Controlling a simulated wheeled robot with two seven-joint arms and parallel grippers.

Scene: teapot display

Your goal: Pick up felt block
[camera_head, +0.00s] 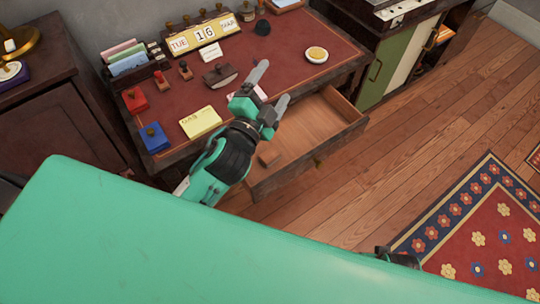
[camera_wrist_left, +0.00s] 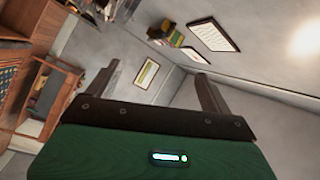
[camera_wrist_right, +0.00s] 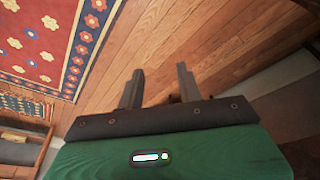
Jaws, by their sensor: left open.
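My left gripper (camera_head: 271,88) is over the desk's front edge, above the open drawer (camera_head: 345,108), with its fingers apart and nothing between them. It also shows open and empty in the left wrist view (camera_wrist_left: 158,85). A dark brown rocker-shaped piece (camera_head: 220,76) sits on the red desk top left of the fingers. I cannot tell for sure which is the felt block. My right gripper (camera_wrist_right: 158,82) is open and empty over the wooden floor.
The desk (camera_head: 300,30) holds a red box (camera_head: 134,100), a blue box (camera_head: 154,138), a yellow note pad (camera_head: 200,122), stamps, a calendar (camera_head: 204,36) and a round dish (camera_head: 317,54). A cabinet (camera_head: 385,60) stands right. A patterned rug (camera_head: 490,230) lies on the floor.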

